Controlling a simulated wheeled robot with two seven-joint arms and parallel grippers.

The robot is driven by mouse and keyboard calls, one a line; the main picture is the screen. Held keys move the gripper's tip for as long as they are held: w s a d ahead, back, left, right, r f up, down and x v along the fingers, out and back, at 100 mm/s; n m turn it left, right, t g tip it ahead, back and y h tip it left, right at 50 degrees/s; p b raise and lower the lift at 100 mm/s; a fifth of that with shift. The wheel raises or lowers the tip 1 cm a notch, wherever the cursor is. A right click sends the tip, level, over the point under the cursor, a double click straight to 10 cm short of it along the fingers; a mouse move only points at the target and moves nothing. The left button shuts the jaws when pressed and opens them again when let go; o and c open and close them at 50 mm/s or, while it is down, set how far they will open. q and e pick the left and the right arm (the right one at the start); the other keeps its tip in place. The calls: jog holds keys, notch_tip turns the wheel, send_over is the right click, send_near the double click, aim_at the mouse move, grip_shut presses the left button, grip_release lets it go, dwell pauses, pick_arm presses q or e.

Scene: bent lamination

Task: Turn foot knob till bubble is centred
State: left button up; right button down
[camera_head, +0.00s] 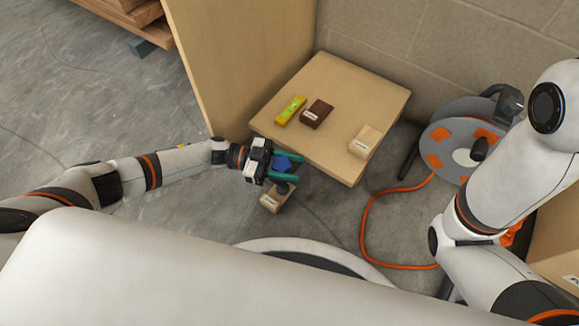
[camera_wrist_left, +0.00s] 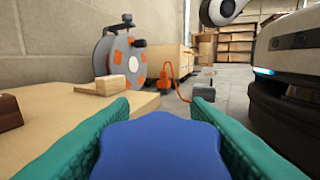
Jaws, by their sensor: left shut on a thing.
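A yellow spirit level (camera_head: 290,110) with a green vial lies on the wooden table top (camera_head: 345,85); its bubble is too small to read. My left gripper (camera_head: 285,168) is at the near left edge of the table top, its teal fingers shut on the blue foot knob (camera_head: 283,163). In the left wrist view the lobed blue knob (camera_wrist_left: 160,150) fills the space between the two teal fingers. The fingers hide part of the knob in the head view. My right gripper is not in view; only the right arm shows.
A dark brown block (camera_head: 316,113) and a pale wood block (camera_head: 365,141) sit on the table top. Another block (camera_head: 276,197) is below the left gripper. A cable reel (camera_head: 455,140) with an orange cable stands right. A tall wooden panel (camera_head: 235,65) rises behind left.

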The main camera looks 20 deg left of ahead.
pick_arm(q)
jog(key=shift+s+a+f+m+g+b, duration=0.1)
jog(key=shift+f+m+g+b, duration=0.15)
jog(key=shift+g, duration=0.25)
jog(key=shift+s+f+m+g+b, duration=0.1)
jog(key=shift+f+m+g, duration=0.05)
jog(key=shift+m+g, duration=0.3)
jog(key=o, duration=1)
jog(key=shift+r, duration=0.15)
jog(key=shift+r, duration=0.1)
